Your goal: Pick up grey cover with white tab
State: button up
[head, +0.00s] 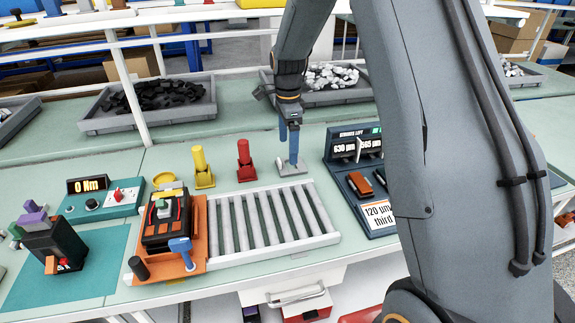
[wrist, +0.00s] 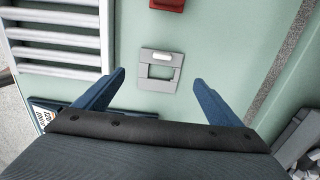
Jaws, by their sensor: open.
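Nothing is between the fingers that I can see held; height above the cover is hard to judge. In the head view my gripper (head: 293,148) points down over the bench, and the cover is partly hidden there.
The roller rack (head: 268,220) lies left of the gripper. A red post (head: 245,160) and a yellow post (head: 202,167) stand further left. A dark display panel (head: 345,186) stands close on the right. Grey bins (head: 150,118) sit behind.

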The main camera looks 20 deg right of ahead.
aim_at(290, 168)
jog(key=shift+d+f+p, duration=0.2)
jog(key=shift+f+p, duration=0.5)
jog(key=shift+f, duration=0.85)
jog(key=shift+d+f+p, duration=0.2)
jog(key=shift+f+p, duration=0.45)
jog(key=shift+f, duration=0.9)
jog(key=c, duration=1.1)
